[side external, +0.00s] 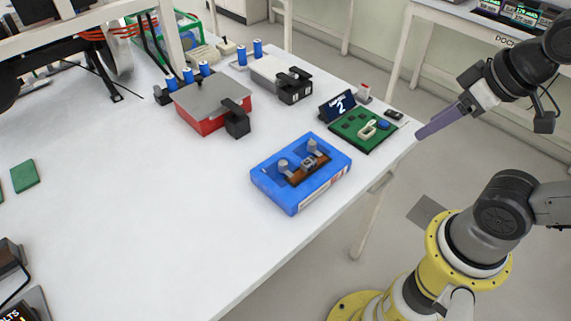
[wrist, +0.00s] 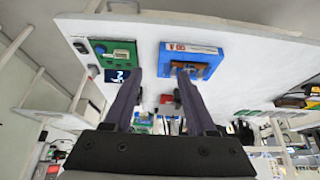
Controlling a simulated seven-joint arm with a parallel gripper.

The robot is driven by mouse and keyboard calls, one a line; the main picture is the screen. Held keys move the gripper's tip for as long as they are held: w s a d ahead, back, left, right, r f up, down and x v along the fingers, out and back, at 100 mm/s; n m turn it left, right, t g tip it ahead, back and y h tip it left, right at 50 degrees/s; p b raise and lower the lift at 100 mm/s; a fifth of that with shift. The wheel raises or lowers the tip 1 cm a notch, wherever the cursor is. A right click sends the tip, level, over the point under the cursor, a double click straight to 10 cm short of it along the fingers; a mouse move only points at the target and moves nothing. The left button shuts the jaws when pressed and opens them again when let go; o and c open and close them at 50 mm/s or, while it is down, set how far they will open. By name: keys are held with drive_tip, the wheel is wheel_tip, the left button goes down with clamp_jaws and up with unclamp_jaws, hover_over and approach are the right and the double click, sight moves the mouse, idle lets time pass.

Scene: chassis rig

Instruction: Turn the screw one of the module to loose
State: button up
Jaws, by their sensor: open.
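The blue module (side external: 272,196) lies on the table near its right edge in the side view. Two grey knob-like screws, one on the left (side external: 283,167) and one on the right (side external: 313,146), stand in its recess beside a brown strip. I cannot tell which is screw one. The module also shows in the wrist view (wrist: 192,48), beyond the right finger, which partly covers its recess. My gripper (side external: 421,135) is off the table's right edge, apart from the module. In the wrist view my gripper (wrist: 160,72) has its two long fingers spread, with nothing between them.
A green board (side external: 355,137) with a display marked 2 (side external: 337,106) sits behind the module to the right. A red box with a grey lid (side external: 210,102), a white-and-black box (side external: 278,78) and several blue cylinders stand farther back. The table's front left is mostly clear.

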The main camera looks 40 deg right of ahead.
drive_tip(key=w+r+m, duration=0.5)
drive_tip(key=m, duration=0.6)
drive_tip(key=m+g, duration=0.6)
drive_tip(key=m, duration=0.1)
hover_over(283, 162)
wheel_tip(283, 162, down, 8)
wheel_tip(283, 162, down, 13)
drive_tip(key=shift+r, duration=0.1)
drive_tip(key=shift+c, duration=0.3)
clamp_jaws()
